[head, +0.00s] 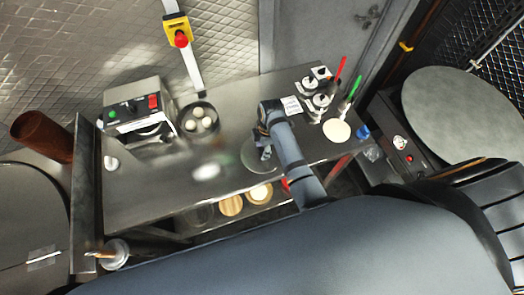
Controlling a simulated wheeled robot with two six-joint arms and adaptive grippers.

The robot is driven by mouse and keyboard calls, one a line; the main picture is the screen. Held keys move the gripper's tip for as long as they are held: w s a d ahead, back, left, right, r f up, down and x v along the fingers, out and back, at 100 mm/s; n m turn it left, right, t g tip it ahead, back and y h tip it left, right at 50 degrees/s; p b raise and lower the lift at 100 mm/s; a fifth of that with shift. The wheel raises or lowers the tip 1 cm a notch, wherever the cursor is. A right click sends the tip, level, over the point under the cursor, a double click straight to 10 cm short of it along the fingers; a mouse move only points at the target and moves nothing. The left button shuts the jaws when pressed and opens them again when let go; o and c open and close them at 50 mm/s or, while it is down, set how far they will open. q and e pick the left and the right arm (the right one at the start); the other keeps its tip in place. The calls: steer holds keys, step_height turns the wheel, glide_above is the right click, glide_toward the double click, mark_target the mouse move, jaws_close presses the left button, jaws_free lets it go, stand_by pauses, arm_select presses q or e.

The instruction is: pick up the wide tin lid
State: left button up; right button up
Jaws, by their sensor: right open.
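A round, grey metallic disc that looks like the wide tin lid (250,160) lies flat on the steel table (150,195), right of its middle. My right arm reaches in from below. My right gripper (264,150) points down over the lid, its fingers apart. It hides part of the lid, and I cannot tell whether the fingers touch it. My left gripper is not in view.
A dark bowl of pale balls (198,120) and a control box (135,108) stand at the left. Several white-lidded containers, a red-handled tool and a green-handled tool (352,92), and a pale disc (337,130) crowd the right end. The table's left-centre is mostly clear.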

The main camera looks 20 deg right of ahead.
jaws_close()
stand_by(0.3)
